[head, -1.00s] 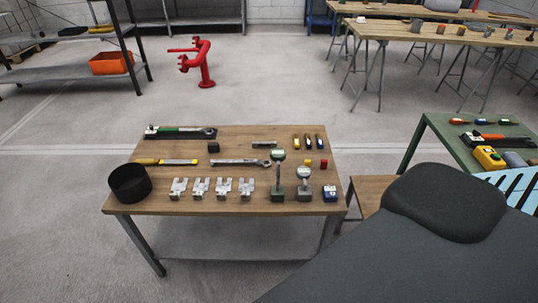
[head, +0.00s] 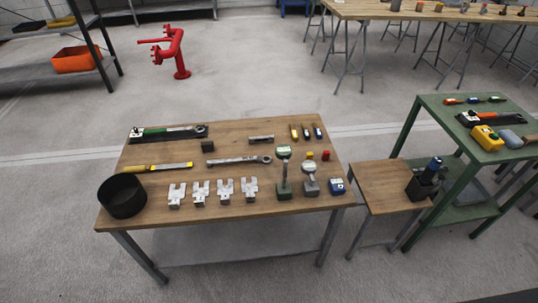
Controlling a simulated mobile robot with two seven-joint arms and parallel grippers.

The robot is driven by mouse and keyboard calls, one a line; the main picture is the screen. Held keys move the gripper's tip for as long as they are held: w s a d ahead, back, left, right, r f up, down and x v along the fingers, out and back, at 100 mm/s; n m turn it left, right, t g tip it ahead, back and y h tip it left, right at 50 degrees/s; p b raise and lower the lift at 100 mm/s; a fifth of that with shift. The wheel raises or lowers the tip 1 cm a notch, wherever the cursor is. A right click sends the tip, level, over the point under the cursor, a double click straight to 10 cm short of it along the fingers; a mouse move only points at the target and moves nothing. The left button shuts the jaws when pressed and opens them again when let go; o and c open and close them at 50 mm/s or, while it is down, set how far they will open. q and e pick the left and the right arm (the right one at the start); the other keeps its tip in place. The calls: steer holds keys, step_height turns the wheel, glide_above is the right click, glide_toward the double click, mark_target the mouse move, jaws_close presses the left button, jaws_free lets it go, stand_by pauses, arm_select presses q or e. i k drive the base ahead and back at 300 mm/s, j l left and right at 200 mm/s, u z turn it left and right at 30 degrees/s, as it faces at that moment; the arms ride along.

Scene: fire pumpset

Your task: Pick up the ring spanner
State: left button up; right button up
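A silver spanner (head: 239,161) lies flat across the middle of the wooden table (head: 225,226), its ring-shaped end toward the right. It lies behind the row of metal brackets (head: 225,188) and right of a yellow-handled file-like tool (head: 158,167). A green-handled tool with a round head (head: 172,132) lies on a black tray at the table's back left. Neither of my grippers shows in the head view.
A black round bowl (head: 122,196) stands at the table's front left. Two gauges on stands (head: 284,178) are right of the spanner. A low wooden stool (head: 376,187) and a green table (head: 470,150) stand to the right. Grey floor is open in front.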

mark_target(250, 158)
steer(key=i+j+z, duration=0.2)
steer(key=z, duration=0.3)
steer(key=i+j+z, duration=0.1)
steer(key=j+z, duration=0.35)
steer(key=i+j+z, duration=0.25)
steer(key=j, duration=0.15)
steer(key=i, duration=0.35)
